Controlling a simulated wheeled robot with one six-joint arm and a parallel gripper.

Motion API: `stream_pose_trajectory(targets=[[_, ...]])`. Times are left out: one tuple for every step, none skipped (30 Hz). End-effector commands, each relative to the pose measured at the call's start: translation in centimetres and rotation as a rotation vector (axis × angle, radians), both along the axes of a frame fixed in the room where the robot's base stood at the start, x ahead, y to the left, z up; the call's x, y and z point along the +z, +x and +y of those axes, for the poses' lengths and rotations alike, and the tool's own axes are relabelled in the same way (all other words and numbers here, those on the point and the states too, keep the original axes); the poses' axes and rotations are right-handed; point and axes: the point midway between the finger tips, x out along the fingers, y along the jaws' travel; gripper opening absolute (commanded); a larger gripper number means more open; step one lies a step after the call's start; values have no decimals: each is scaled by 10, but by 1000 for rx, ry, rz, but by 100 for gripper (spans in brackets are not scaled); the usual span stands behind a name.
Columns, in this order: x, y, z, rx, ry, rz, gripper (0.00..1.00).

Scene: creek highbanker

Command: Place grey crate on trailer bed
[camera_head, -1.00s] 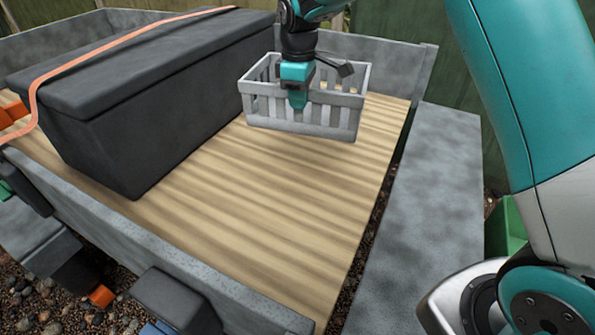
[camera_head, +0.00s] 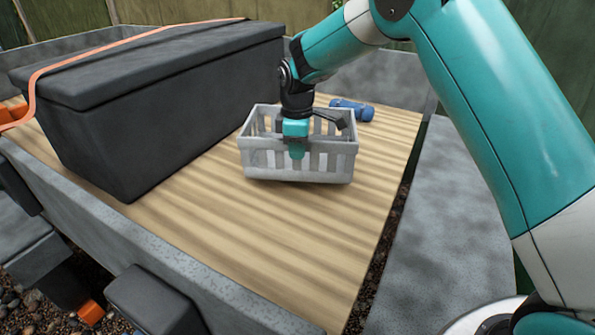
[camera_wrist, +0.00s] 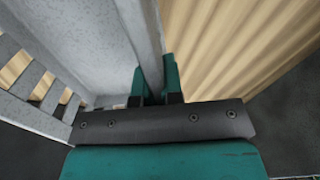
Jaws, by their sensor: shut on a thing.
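The grey crate (camera_head: 298,165) is a slatted, open-topped box over the wooden trailer bed (camera_head: 250,245), right of the black chest. My gripper (camera_head: 296,150) points down at the crate and is shut on its wall. In the wrist view, the teal fingers (camera_wrist: 158,85) straddle the crate's grey wall (camera_wrist: 140,35), with the crate's inside to the left and bed planks to the right. The crate looks level. I cannot tell whether its underside touches the planks or hangs just above them.
A long black chest (camera_head: 140,120) with an orange strap (camera_head: 100,42) fills the bed's left side. A blue cylindrical object (camera_head: 352,109) lies behind the crate. Grey side walls (camera_head: 150,255) edge the bed. The planks in front of the crate are clear.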

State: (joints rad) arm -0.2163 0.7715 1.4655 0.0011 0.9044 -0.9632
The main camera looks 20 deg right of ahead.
Motion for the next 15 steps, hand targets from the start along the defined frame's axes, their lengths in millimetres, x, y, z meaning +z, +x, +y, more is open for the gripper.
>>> stream_pose_trajectory(targets=[[-6, 1, 0, 0, 1, -1, 0], [-9, 1, 0, 0, 1, -1, 0], [-11, 1, 0, 0, 0, -2, 0], [-12, 1, 0, 0, 0, -2, 0], [-13, 1, 0, 0, 1, -4, 0], [-16, 1, 0, 0, 1, -4, 0], [-18, 1, 0, -1, 1, -3, 0], [-22, 1, 0, -1, 0, -2, 0], [-28, 0, 0, -1, 0, -1, 0], [-33, 0, 0, -1, 0, 0, 0], [-38, 0, 0, -1, 0, -1, 0], [-45, 0, 0, -1, 0, -1, 0], [-49, 0, 0, -1, 0, -1, 0], [-52, 0, 0, -1, 1, -1, 0], [-55, 1, 0, -1, 0, -2, 0]])
